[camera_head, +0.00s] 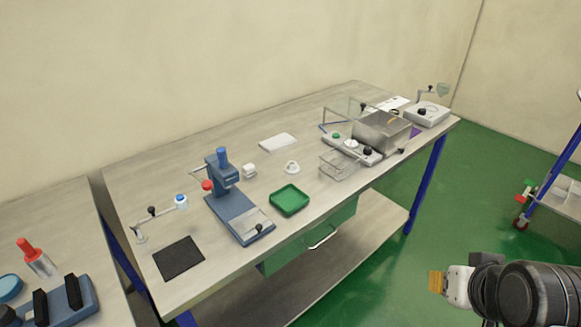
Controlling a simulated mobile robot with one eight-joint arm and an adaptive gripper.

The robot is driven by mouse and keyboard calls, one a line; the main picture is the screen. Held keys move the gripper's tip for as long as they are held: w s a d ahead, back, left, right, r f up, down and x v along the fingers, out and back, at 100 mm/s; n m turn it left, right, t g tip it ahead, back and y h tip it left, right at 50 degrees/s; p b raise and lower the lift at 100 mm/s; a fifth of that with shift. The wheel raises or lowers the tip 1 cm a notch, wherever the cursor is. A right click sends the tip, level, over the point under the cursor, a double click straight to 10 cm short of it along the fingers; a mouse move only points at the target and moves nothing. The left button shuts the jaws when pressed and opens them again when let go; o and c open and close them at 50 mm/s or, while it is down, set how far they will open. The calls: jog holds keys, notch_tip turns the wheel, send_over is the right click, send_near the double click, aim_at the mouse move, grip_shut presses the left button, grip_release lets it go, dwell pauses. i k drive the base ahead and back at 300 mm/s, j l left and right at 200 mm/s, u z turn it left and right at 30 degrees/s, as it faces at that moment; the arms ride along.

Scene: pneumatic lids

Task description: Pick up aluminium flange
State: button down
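A small pale grey disc-shaped piece with a raised centre (292,168) sits on the workbench, behind the green tray; it looks like the aluminium flange, but it is too small to be sure. Another small whitish rounded part (249,171) lies to its left, beside the blue press. My gripper (436,284), with yellowish fingertips, is at the lower right, off the bench's front side and well apart from both parts. It is seen side-on, and its finger gap does not show.
The workbench (240,146) carries a blue press (222,170), a green tray (289,188), a black mat (179,258), a white pad (278,142) and a metal box (382,134) with wire racks. A trolley (556,196) stands right. Green floor lies between.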

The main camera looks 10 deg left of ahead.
aim_at(292, 168)
jog(key=i+j+u, duration=0.3)
jog(key=i, duration=0.45)
jog(key=i+u, duration=0.3)
jog(key=i, duration=0.45)
